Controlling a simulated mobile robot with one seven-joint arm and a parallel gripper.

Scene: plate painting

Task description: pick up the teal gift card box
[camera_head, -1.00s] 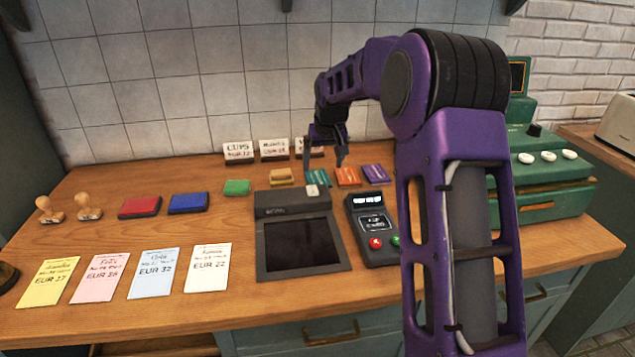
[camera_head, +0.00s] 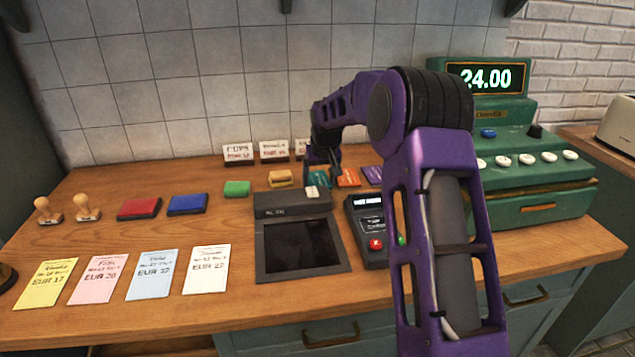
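The teal gift card box (camera_head: 319,179) stands on the counter behind the card reader, at the left end of a row with an orange box (camera_head: 347,177) and a purple box (camera_head: 371,175). My gripper (camera_head: 322,169) is low over the teal box, its two dark fingers pointing down and spread apart. The fingers overlap the box's upper part in this view; I cannot tell whether they touch it. Part of the box's back and top is hidden by the gripper.
Price signs (camera_head: 274,151) stand behind the boxes against the tiled wall. A black display device (camera_head: 300,250), a card reader (camera_head: 369,228) and a green cash register (camera_head: 535,185) stand nearby. Ink pads (camera_head: 188,203) and coloured price cards (camera_head: 153,273) lie to the left.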

